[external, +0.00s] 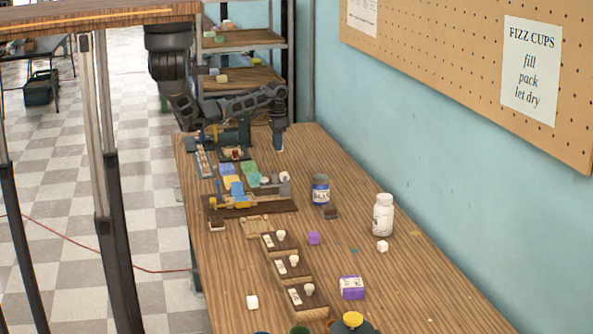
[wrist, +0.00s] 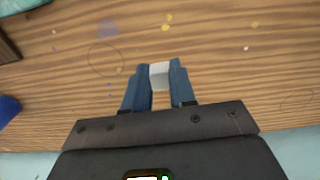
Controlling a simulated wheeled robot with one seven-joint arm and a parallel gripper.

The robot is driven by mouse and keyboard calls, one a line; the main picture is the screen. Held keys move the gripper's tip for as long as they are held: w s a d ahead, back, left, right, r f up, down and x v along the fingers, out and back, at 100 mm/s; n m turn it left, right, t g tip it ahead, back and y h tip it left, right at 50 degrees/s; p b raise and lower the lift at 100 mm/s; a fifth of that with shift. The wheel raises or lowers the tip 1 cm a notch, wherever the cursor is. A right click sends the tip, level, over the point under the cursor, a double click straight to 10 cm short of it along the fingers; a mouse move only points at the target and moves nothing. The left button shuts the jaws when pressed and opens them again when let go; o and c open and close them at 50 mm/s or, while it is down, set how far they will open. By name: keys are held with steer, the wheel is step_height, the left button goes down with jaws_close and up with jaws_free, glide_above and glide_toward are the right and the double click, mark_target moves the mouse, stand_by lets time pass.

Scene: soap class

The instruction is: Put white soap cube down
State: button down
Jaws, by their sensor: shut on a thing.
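My gripper (wrist: 160,74) is shut on a white soap cube (wrist: 159,70), which sits between the two blue fingers in the wrist view. Bare wood shows beyond the cube; I cannot tell whether the cube touches the table. In the external view my gripper (external: 279,143) points down at the far end of the table (external: 400,290), near the wall side. The held cube is too small to make out there. Other white cubes stand apart from my gripper, one at the near left (external: 252,301) and one by the white bottle (external: 382,246).
Coloured blocks (external: 233,180) on a dark board stand nearer than my gripper. A blue jar (external: 320,190), a white bottle (external: 383,214) and several small trays (external: 290,266) stand farther forward. A shelf rack (external: 245,78) is behind. Bare wood lies along the wall.

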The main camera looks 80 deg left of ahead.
mark_target(279, 163)
steer(key=shift+a+f, duration=0.55)
steer(key=shift+a, duration=0.35)
steer(key=shift+a+f, duration=0.1)
steer(key=shift+f, duration=0.1)
steer(key=shift+f+p, duration=0.35)
steer(key=shift+f, duration=1.5)
steer(key=shift+f, duration=0.15)
steer(key=c, duration=0.9)
jaws_free()
steer(key=shift+r+p, duration=0.6)
steer(key=shift+r, duration=0.15)
step_height(279, 163, up, 11)
steer(key=shift+f+p, duration=0.1)
steer(key=shift+p, duration=0.65)
